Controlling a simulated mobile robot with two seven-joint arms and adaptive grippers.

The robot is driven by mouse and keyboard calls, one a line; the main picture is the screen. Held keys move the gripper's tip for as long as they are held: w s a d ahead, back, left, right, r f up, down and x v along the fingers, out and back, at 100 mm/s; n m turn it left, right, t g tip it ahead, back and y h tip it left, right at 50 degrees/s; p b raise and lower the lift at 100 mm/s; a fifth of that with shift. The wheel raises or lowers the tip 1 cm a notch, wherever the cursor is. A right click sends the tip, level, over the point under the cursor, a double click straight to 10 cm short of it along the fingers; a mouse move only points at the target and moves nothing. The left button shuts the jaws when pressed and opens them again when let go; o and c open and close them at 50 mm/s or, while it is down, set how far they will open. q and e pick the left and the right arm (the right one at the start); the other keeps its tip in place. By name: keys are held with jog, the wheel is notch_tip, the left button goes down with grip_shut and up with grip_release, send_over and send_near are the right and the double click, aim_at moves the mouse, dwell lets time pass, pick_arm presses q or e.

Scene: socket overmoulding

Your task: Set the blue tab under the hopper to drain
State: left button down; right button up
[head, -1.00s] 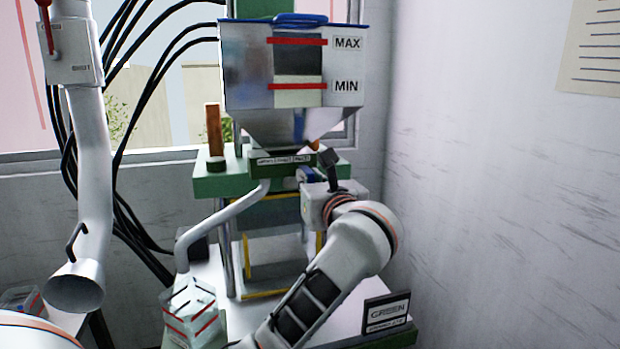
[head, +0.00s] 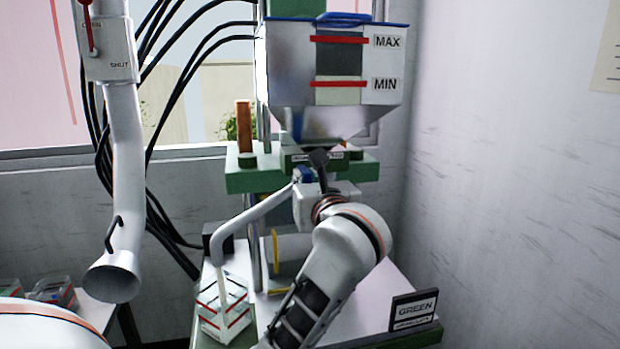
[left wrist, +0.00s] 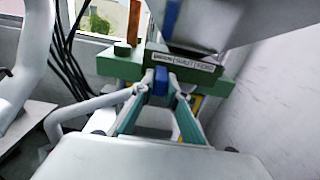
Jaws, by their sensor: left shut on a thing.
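The metal hopper (head: 282,75) stands on a green block (head: 245,180). Below it is a dark label strip in three parts (left wrist: 180,60); its words are small, apparently DRAIN at the left. The blue tab (left wrist: 160,82) is between the teal fingers of my left gripper (left wrist: 160,92), which is shut on it. The tab is below the left end of the strip. In the head view the tab (head: 304,174) shows just above the gripper body, which hides the fingers. A curved white spout (head: 252,213) runs left from there and down. My right gripper is not in view.
A clear box with red stripes (head: 238,318) stands under the spout; a pale streak shows at the spout's lower end. A GREEN sign (head: 414,310) is at the right, near the wall. A large white pipe (head: 126,190) hangs at the left, with black cables beside it.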

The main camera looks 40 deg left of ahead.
pick_arm(q)
jog(key=shift+a, duration=0.1)
jog(key=c, duration=2.3)
grip_release()
jog(key=o, duration=0.3)
jog(key=shift+s+a, duration=0.1)
jog(key=shift+s, duration=0.15)
jog(key=shift+w, duration=0.1)
jog(key=shift+d, duration=0.2)
jog(key=shift+s+d, duration=0.25)
jog(key=v, duration=0.6)
jog(key=shift+s+d, duration=0.2)
jog(key=shift+s, duration=0.05)
